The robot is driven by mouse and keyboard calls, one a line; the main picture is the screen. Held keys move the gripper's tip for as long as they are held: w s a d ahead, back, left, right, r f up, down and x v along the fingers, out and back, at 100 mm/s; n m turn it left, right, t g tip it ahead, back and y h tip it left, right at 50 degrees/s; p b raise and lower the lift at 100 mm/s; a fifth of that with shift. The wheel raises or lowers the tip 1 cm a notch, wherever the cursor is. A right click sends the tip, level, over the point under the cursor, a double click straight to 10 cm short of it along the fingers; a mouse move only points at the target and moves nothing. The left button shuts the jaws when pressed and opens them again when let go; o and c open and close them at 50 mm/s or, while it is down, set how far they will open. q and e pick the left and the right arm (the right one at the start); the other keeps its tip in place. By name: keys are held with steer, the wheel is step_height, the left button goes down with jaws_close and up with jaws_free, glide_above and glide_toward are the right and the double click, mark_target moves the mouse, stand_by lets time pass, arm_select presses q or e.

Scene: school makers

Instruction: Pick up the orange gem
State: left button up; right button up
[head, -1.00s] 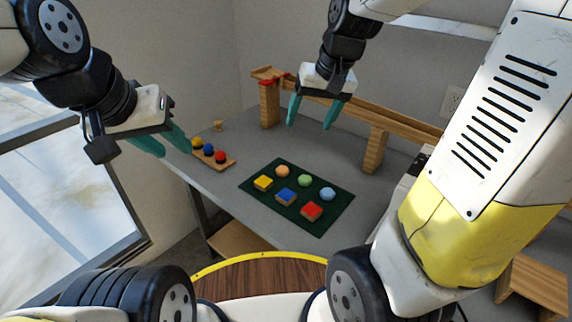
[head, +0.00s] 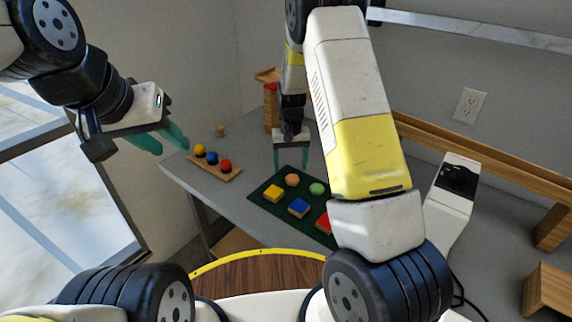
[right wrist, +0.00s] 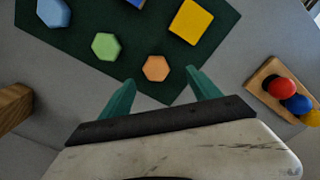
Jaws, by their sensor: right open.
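The orange gem (head: 292,180) lies on the dark green mat (head: 262,200), near the mat's far edge. In the right wrist view the orange gem (right wrist: 156,68) is a hexagonal piece just beyond and between my fingertips, with the jaws apart around its line. My right gripper (head: 291,168) is open and empty, pointing down above the mat's far edge; it also shows in the right wrist view (right wrist: 161,84). My left gripper (head: 170,145) is in the air at the left, its two teal fingers apart and nothing seen between them.
On the mat are a green gem (head: 317,189), a blue gem (right wrist: 53,12), a yellow block (head: 273,193), a blue block (head: 298,208) and a red block (head: 324,223). A wooden tray (head: 232,176) with coloured balls stands left. A wooden ramp (head: 425,133) runs behind.

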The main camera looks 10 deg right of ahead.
mark_target(292, 177)
steer(key=f, duration=0.4)
steer(key=shift+s+d+f, duration=0.1)
steer(key=shift+d+f, duration=0.25)
steer(key=shift+f, duration=0.05)
steer(key=c, duration=1.4)
steer(key=shift+r, duration=0.1)
